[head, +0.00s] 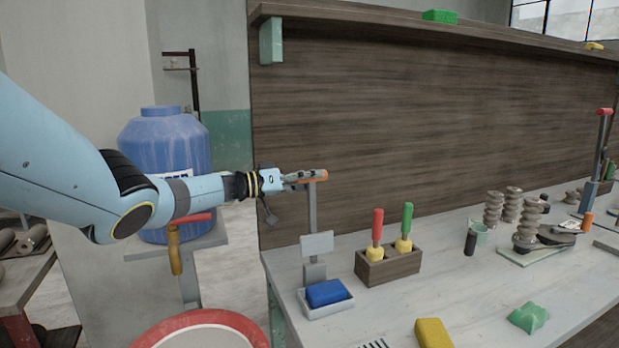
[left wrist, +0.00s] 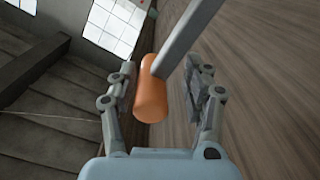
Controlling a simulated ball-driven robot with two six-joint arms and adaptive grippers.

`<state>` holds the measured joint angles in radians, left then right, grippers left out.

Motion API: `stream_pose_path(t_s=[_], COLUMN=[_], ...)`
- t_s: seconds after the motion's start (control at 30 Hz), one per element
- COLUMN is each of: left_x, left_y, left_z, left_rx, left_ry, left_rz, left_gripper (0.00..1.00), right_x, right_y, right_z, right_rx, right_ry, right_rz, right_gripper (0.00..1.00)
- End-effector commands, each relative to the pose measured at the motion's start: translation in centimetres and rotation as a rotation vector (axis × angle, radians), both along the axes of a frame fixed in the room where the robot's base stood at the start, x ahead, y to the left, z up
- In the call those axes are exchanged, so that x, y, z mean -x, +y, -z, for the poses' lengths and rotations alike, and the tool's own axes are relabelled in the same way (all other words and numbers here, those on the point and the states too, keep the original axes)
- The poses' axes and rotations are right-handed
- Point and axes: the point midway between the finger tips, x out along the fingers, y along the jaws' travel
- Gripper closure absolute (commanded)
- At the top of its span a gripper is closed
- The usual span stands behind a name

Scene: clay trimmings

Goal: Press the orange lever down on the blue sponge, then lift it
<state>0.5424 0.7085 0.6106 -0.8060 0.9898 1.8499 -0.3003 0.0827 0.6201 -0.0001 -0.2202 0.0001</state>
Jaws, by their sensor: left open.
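The orange lever handle (head: 318,174) tops an upright grey bar (head: 311,210) at the left end of the bench. The blue sponge (head: 327,292) lies in a pale tray (head: 326,307) at the foot of the bar. My left gripper (head: 312,176) is at the handle; in the left wrist view its open fingers (left wrist: 165,90) stand on either side of the orange handle (left wrist: 151,92), with gaps showing at both sides. A grey plate on the bar hangs above the sponge. My right gripper is not in view.
A wooden block (head: 390,266) with red- and green-handled tools stands right of the sponge. A yellow block (head: 433,333) and a green lump (head: 528,317) lie on the bench (head: 460,285). A blue barrel (head: 165,150) stands behind my left arm.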

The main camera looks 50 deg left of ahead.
Motion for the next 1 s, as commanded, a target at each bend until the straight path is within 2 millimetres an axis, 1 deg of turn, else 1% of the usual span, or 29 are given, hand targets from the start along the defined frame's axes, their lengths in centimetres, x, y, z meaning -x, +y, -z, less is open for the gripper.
stream_pose_path(t_s=[0.17, 0.27, 0.43, 0.6, 0.7, 0.83, 1.0], left_x=[-0.1, 0.0, 0.0, 0.0, 0.0, -0.1, 0.0], left_y=[0.0, 0.1, 0.0, 0.1, 0.1, 0.1, 0.1], left_z=[-0.3, -0.8, -3.0, -6.7, -8.4, -9.6, -10.1], left_rx=[0.0, -0.002, -0.005, -0.005, -0.003, -0.002, 0.001], left_ry=[-0.005, -0.005, -0.006, -0.005, -0.003, -0.002, -0.001], left_rz=[0.001, 0.001, 0.004, 0.002, 0.001, 0.0, 0.0], left_gripper=[0.51, 0.51, 0.51, 0.51, 0.51, 0.51, 0.51], right_x=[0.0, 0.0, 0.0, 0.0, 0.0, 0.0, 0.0], right_y=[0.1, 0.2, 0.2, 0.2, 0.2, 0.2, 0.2], right_z=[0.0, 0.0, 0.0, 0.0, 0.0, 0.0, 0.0], right_rx=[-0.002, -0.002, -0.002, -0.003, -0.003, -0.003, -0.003], right_ry=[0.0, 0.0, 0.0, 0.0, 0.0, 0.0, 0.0], right_rz=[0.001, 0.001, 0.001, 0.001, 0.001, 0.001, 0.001], right_gripper=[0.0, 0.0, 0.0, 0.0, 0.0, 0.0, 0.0])
